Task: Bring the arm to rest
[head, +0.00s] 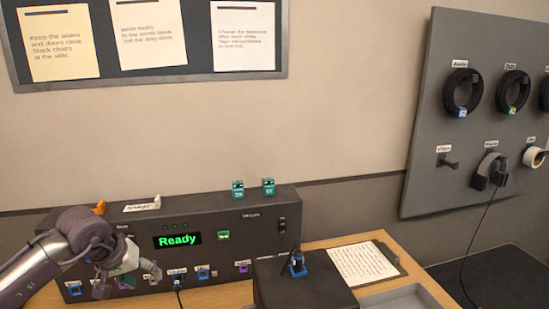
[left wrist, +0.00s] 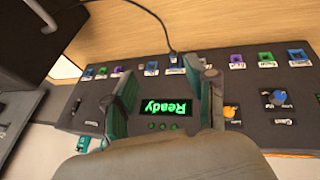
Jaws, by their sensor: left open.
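My left gripper (head: 125,280) hangs in front of the left part of the dark lighting console (head: 230,285). Its fingers are apart with nothing seen between them. In the left wrist view the two fingers (left wrist: 165,72) stand either side of the green "Ready" display (left wrist: 165,107), with a gap between them. I cannot tell whether a finger touches the console. The display also shows lit in the head view (head: 177,240). Part of the console's left end is hidden behind my arm. My right gripper is not in view.
A dark box (head: 300,290) with a blue piece on top stands in front of the console. A clipboard (head: 362,264) lies to its right. A grey board (head: 425,130) with cable coils hangs on the right wall.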

